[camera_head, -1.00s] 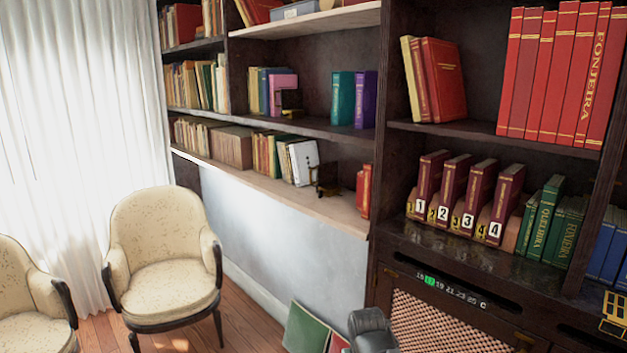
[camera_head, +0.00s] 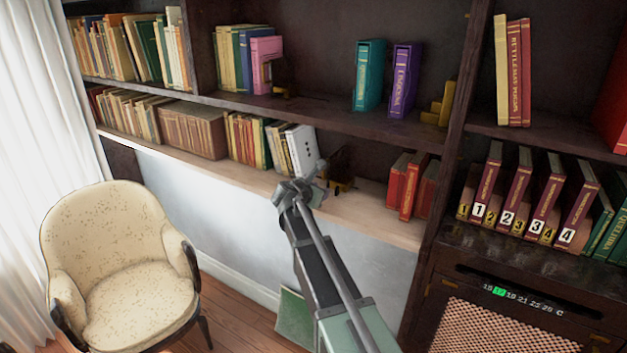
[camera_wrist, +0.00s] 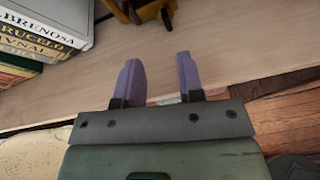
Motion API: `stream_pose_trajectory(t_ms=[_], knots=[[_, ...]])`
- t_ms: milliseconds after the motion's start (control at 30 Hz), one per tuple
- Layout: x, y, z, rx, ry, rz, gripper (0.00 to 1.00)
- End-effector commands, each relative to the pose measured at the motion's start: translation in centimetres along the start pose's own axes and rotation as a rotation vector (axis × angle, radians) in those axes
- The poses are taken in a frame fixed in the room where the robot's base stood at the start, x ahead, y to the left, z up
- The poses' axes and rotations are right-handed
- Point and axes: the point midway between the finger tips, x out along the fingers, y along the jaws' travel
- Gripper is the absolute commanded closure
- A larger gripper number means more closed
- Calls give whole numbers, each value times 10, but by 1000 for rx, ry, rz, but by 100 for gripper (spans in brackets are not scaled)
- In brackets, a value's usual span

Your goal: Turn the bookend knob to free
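A dark bookend with brass-coloured parts (camera_head: 341,184) stands on the lower wooden shelf, just right of a white-spined book (camera_head: 303,149). My gripper (camera_head: 308,185) is in front of the shelf edge, just left of and close to the bookend. In the wrist view its two purple fingers (camera_wrist: 160,75) are apart with nothing between them, short of the bookend.
Red books (camera_head: 407,188) stand to the right on the same shelf. Another dark bookend (camera_head: 280,78) sits on the shelf above, beside a pink book (camera_head: 263,62). A cream armchair (camera_head: 115,245) is at lower left. The shelf between bookend and red books is bare.

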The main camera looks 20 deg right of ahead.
Motion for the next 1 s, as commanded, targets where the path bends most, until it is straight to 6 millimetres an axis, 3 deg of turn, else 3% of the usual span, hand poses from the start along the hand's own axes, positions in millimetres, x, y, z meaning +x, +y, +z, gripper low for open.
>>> stream_pose_trajectory(t_ms=[133,367,800,1000], knots=[[-1,3,2,-148,-16,23,65],[6,3,1,-173,-15,22,65],[97,6,0,-169,-14,22,65],[108,5,3,-169,-13,23,65]])
